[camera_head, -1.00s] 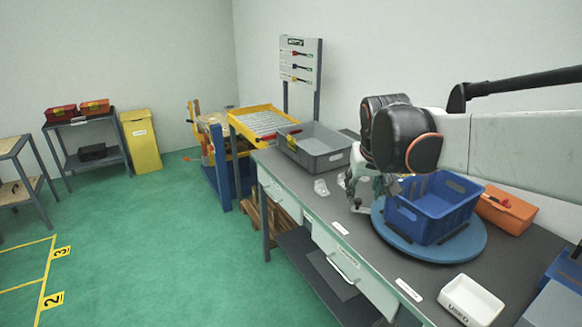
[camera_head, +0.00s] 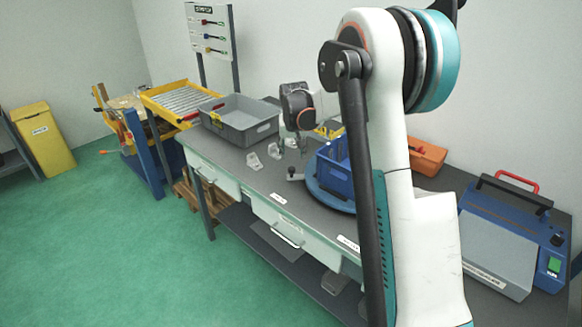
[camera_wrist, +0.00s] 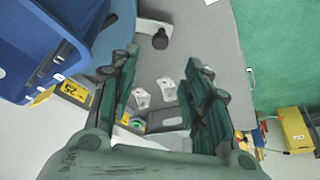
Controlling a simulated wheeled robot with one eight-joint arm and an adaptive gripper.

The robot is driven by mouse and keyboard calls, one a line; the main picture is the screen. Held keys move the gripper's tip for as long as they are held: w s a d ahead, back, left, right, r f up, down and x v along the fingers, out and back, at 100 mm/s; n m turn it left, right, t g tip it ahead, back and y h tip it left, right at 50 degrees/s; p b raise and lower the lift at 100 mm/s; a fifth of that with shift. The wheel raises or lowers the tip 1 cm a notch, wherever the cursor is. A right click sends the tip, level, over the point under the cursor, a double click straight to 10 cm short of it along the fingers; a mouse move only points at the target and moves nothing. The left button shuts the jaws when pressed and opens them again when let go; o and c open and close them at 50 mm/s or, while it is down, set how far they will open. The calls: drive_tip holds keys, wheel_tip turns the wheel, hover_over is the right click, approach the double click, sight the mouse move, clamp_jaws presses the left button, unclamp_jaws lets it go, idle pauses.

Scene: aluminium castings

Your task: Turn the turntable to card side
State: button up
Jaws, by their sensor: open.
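The round blue turntable (camera_head: 318,193) sits on the grey workbench, with a blue crate (camera_head: 334,172) on it; my arm hides their right part. A dark crank-like knob (camera_head: 295,174) shows at the turntable's left edge. In the wrist view, the knob (camera_wrist: 160,39) lies just beyond my fingers, apart from them. The wrist view also shows the blue crate (camera_wrist: 40,45) at upper left, with a yellow card marked 25 (camera_wrist: 74,91). My gripper (camera_wrist: 160,75) is open, with nothing between its fingers, above the bench beside the turntable.
Pale metal brackets (camera_head: 254,161) lie on the bench left of the turntable. A grey bin (camera_head: 240,121) stands farther back. An orange case (camera_head: 426,156) and a blue machine with a red handle (camera_head: 515,225) stand at the right. The green floor is clear at left.

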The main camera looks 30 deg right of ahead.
sight(292, 168)
drive_tip(key=b+x, duration=0.3)
drive_tip(key=x, duration=0.9)
drive_tip(key=shift+f, duration=0.15)
clamp_jaws()
